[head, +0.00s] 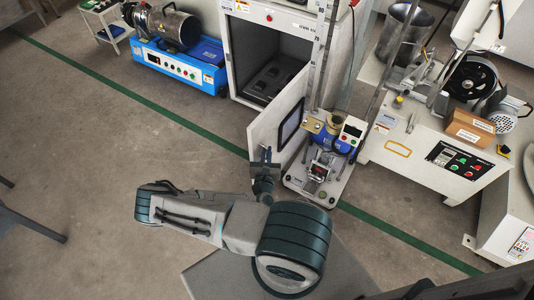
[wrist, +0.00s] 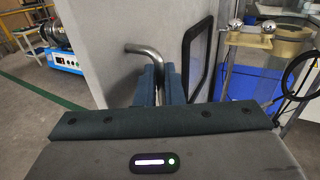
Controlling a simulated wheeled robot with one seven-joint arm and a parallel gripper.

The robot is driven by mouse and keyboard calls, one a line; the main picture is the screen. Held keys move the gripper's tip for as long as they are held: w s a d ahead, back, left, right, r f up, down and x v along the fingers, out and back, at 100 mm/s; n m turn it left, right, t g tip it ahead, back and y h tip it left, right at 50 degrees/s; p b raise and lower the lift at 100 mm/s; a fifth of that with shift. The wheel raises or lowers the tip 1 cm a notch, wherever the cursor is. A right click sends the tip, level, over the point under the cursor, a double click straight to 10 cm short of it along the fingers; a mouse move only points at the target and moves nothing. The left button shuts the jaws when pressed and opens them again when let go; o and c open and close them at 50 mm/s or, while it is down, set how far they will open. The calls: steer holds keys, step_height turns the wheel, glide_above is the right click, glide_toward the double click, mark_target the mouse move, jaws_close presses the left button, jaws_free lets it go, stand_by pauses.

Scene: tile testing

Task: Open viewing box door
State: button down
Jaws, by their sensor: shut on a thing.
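The viewing box (head: 226,58) is a grey-white cabinet at the top middle of the head view, with its dark inside showing. Its door (head: 262,128) is swung well out from the front and has a dark-framed window (head: 290,124). In the wrist view the pale door panel (wrist: 105,40) fills the upper middle, with a bent metal handle (wrist: 147,53) on it. My gripper (head: 265,158) is at the door's outer edge. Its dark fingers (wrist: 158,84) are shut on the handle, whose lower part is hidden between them.
A small tester (head: 318,178) stands close to the right of the door. A larger bench machine (head: 425,165) is further right. A blue machine (head: 180,65) is on the left. The floor (head: 80,150) left of the door is clear.

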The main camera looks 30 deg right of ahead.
steer(key=shift+w+a, duration=0.1)
steer(key=c, duration=1.6)
jaws_free()
steer(key=shift+a, duration=0.15)
steer(key=shift+o, duration=0.2)
steer(key=v, duration=1.3)
steer(key=shift+s+p, duration=0.35)
steer(key=shift+s, duration=0.1)
